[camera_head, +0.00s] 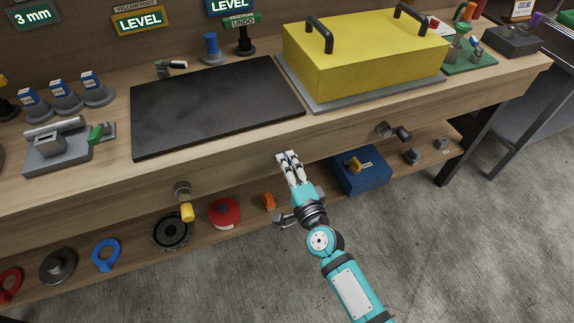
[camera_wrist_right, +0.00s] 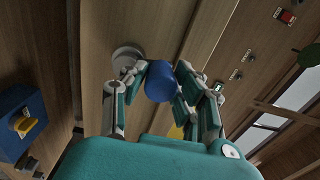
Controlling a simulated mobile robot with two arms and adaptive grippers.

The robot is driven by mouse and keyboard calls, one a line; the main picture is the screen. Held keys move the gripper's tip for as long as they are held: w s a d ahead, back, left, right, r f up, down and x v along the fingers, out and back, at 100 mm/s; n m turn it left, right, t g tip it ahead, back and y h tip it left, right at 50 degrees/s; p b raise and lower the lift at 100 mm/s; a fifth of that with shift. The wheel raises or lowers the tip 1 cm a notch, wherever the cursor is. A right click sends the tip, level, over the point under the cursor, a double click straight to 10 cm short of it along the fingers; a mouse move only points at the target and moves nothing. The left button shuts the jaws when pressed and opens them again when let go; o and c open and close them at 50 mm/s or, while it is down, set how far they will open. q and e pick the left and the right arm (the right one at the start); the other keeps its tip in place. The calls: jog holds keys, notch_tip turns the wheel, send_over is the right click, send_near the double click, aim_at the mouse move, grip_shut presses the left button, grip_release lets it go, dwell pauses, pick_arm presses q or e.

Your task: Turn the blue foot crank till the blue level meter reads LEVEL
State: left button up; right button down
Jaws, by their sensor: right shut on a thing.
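The blue foot crank shows in the right wrist view as a blue knob (camera_wrist_right: 160,82) beside a round grey mount (camera_wrist_right: 126,60) on the wooden bench front. My right gripper (camera_head: 288,158) is at the bench's front edge in the head view, shut on the blue knob; the gripper hides the crank there. A meter with a blue frame (camera_head: 230,5) at the top edge reads LEVEL; its title is cut off. The yellow foot meter (camera_head: 140,20) beside it also reads LEVEL. My left gripper is not in view.
A yellow crank (camera_head: 187,212) and a grey crank (camera_head: 398,133) stick out from the bench front on either side. A yellow box with handles (camera_head: 365,65) and a dark plate (camera_head: 215,105) are on top. A blue box (camera_head: 361,175) sits on the lower shelf.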

jog(key=shift+w+r, duration=0.1)
jog(key=shift+r, duration=0.05)
jog(key=c, duration=1)
grip_release()
jog(key=shift+s+d, duration=0.1)
jog(key=shift+s, duration=0.15)
jog(key=v, duration=1.1)
jog(key=shift+s+d, duration=0.1)
jog(key=shift+s, duration=0.2)
